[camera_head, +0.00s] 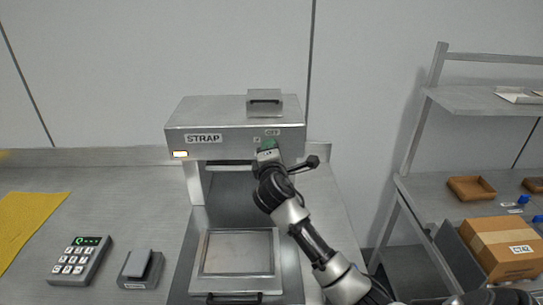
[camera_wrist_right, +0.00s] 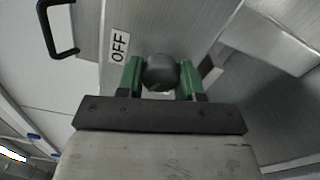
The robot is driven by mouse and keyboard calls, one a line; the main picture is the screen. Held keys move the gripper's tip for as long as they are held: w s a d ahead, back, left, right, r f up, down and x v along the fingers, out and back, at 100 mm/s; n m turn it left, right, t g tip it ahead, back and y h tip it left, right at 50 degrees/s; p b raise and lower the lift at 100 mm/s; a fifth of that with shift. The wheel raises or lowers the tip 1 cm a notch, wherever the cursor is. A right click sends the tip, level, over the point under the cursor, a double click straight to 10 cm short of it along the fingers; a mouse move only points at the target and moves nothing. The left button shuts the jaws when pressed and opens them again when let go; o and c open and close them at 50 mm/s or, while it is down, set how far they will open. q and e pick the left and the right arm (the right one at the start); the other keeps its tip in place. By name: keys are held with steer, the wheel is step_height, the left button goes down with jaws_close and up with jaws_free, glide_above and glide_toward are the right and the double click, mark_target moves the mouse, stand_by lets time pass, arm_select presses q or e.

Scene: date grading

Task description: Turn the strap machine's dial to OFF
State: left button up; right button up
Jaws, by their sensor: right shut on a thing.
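The strap machine (camera_head: 235,115) stands on the metal counter, with a STRAP label on its front. Its dark round dial (camera_wrist_right: 160,71) shows in the right wrist view, beside the OFF label (camera_wrist_right: 119,44). My right gripper (camera_wrist_right: 161,75) has its green fingers on both sides of the dial and is shut on it. In the head view my right gripper (camera_head: 267,148) is at the machine's front right, below the OFF label (camera_head: 272,133), and it hides the dial there. I cannot tell which way the dial points. My left gripper is not in view.
A keypad device (camera_head: 80,260), a small grey device (camera_head: 141,268) and a yellow sheet (camera_head: 28,222) lie on the counter at left. A framed plate (camera_head: 237,291) with a black handle lies below the machine. A shelf rack (camera_head: 470,98) with a cardboard box (camera_head: 502,246) stands at right.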

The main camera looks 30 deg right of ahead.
steer(key=m+b, duration=0.1)
steer(key=m, duration=0.2)
steer(key=shift+m, duration=0.4)
steer(key=m+b, duration=0.1)
steer(key=m, duration=0.2)
steer(key=shift+m, duration=0.3)
steer(key=m+b, duration=0.1)
steer(key=m, duration=0.5)
steer(key=shift+r, duration=0.1)
steer(key=o, duration=0.9)
steer(key=shift+d, duration=0.1)
steer(key=shift+s, duration=0.1)
steer(key=b+v, duration=0.2)
steer(key=v, duration=0.8)
steer(key=shift+s+a+b, duration=0.3)
